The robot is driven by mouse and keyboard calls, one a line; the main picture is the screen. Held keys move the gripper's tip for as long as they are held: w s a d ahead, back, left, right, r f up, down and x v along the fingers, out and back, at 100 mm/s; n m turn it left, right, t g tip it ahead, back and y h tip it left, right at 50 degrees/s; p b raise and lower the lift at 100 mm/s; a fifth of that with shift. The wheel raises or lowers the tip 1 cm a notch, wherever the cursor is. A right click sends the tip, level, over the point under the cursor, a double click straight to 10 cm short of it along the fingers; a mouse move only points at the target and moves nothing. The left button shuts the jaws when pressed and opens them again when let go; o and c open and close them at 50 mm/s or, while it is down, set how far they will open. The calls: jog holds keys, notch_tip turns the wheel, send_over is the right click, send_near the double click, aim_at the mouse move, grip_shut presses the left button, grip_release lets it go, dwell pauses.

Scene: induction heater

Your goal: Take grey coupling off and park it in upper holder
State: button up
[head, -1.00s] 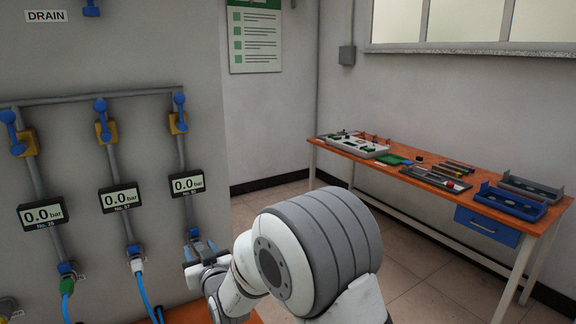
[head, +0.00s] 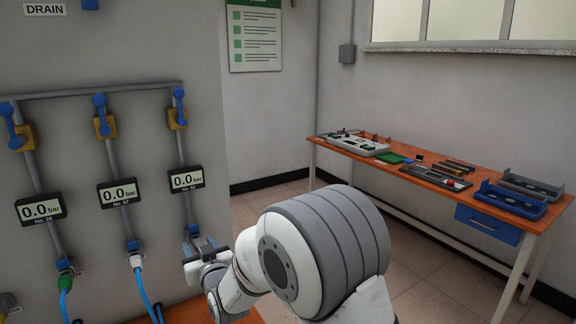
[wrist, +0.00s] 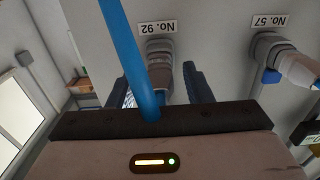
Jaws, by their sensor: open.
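The grey coupling (wrist: 160,52) sits on the port labelled No. 92, with a blue hose (wrist: 128,45) crossing in front of it in the wrist view. My gripper (wrist: 164,86) is open, with one dark finger on each side of the coupling's line; I cannot tell whether either touches it. In the head view my gripper (head: 203,258) is at the lower end of the rightmost pipe, below its gauge, and hides the coupling there. I cannot make out the upper holder in either view.
A white coupling (head: 136,262) on No. 57 and a green coupling (head: 65,281) on No. 26 hang to the left, with blue hoses. Gauges read 0.0 bar, including the rightmost gauge (head: 186,180). An orange workbench (head: 400,173) with trays stands at the right.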

jog(key=shift+c, duration=0.2)
grip_shut()
dwell(0.3)
jog(key=shift+s+d, duration=0.1)
jog(key=shift+b+v, duration=1.3)
jog(key=shift+v, duration=1.55)
